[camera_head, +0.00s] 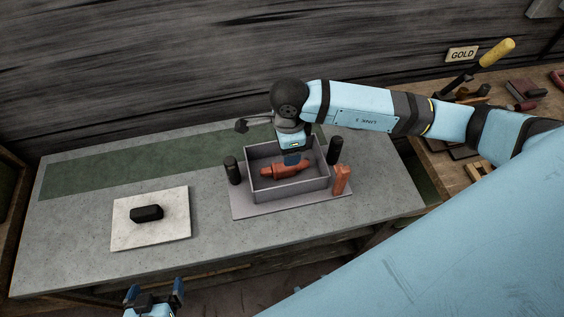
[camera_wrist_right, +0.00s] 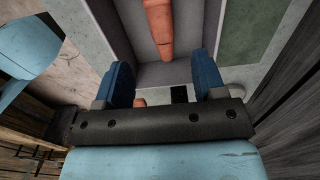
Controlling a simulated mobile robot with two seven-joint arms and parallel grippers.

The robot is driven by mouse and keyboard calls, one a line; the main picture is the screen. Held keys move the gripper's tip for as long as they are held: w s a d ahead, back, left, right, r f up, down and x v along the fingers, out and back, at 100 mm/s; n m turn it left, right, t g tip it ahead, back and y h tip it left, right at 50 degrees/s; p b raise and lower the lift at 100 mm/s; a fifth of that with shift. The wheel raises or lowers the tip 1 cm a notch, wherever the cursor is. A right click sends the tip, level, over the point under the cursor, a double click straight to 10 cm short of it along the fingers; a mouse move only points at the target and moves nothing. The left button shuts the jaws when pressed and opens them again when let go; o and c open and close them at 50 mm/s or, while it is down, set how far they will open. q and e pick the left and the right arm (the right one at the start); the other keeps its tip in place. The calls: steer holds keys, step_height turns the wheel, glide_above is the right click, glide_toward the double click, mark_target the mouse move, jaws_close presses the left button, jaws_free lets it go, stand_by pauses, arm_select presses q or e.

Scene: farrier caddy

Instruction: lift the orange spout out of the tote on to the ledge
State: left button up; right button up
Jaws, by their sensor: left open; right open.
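The orange spout (camera_head: 270,172) lies on its side in the grey tote (camera_head: 318,187) on the bench. In the right wrist view the spout (camera_wrist_right: 158,25) lies ahead of the fingertips, inside the tote (camera_wrist_right: 110,22). My right gripper (camera_head: 292,159) is over the tote, pointing down, just above or beside the spout, and hides part of it. In the right wrist view the right gripper (camera_wrist_right: 163,78) is open with nothing between its fingers. My left gripper (camera_head: 154,290) is open and empty at the bottom edge, in front of the bench. I cannot tell which surface is the ledge.
Dark cylinders stand left (camera_head: 232,170) and right (camera_head: 334,150) of the tote, with an orange-red piece (camera_head: 341,180) at its right front corner. A black block (camera_head: 147,213) lies on a pale slab (camera_head: 125,238). A green strip (camera_head: 130,174) along the back is mostly clear.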

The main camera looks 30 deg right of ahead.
mark_target(286, 169)
step_height(286, 169, down, 11)
steer(key=shift+w+r+p, duration=0.1)
steer(key=shift+w+p, duration=0.05)
steer(key=shift+p, duration=0.65)
steer(key=shift+c, duration=0.5)
steer(key=c, duration=1.1)
